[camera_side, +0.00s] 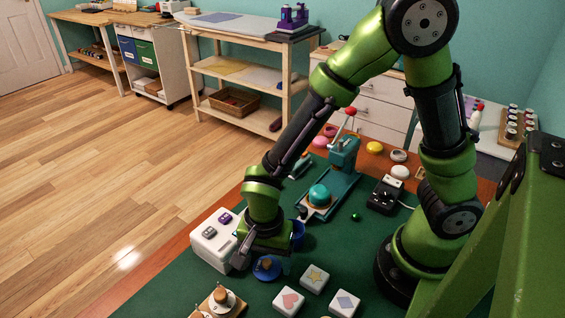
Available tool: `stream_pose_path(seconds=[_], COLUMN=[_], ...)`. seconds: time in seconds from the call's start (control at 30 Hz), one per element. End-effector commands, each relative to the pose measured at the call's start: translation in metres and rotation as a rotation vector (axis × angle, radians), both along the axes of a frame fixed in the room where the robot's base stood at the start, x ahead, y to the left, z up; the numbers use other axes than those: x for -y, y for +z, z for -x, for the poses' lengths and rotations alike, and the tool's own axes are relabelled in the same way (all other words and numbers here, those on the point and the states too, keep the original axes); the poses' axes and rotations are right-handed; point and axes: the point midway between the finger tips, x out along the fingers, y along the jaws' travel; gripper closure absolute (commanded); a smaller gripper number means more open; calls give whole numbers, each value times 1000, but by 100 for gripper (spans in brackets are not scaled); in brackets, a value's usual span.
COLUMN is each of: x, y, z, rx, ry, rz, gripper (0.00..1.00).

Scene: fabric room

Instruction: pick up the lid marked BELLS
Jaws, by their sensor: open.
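My gripper (264,258) is low over the green mat, pointing down, with its fingers apart and nothing visibly held. A round blue piece with a small brownish mark or knob (267,268) lies on the mat just below the fingers. It may be a lid, but no lettering on it can be read, so I cannot tell whether it says BELLS. A blue cup-like container (298,232) stands just behind the gripper, partly hidden by it. Whether the fingers touch the blue piece cannot be told.
A white box (212,246) with small purple and dark pieces stands left of my gripper. White blocks with a heart (288,301), star (314,279) and diamond (344,304) lie in front. A teal press (335,180) and black device (384,196) stand behind. A wooden stand (218,303) is front left.

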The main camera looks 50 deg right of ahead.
Motion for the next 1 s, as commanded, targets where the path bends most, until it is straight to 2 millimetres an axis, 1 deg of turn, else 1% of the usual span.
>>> stream_pose_path(seconds=[0.03, 0.1, 0.3, 0.37, 0.4, 0.6, 0.87, 0.97, 1.0], x=[0, 0, 0, 0, 0, 0, 0, -1, -1], y=[-5, -7, -8, -7, -7, -7, -5, 4, 11], z=[1, 0, 0, 0, 0, 0, 0, -1, -1], rx=[-2, 0, 1, 1, 1, 1, 1, 4, 5], ry=[-1, -1, -1, -1, 0, 0, 0, 0, 0], rz=[1, 0, -1, -1, -1, -1, -2, -3, -4], gripper=[22, 22, 22, 30, 36, 66, 66, 66, 66])
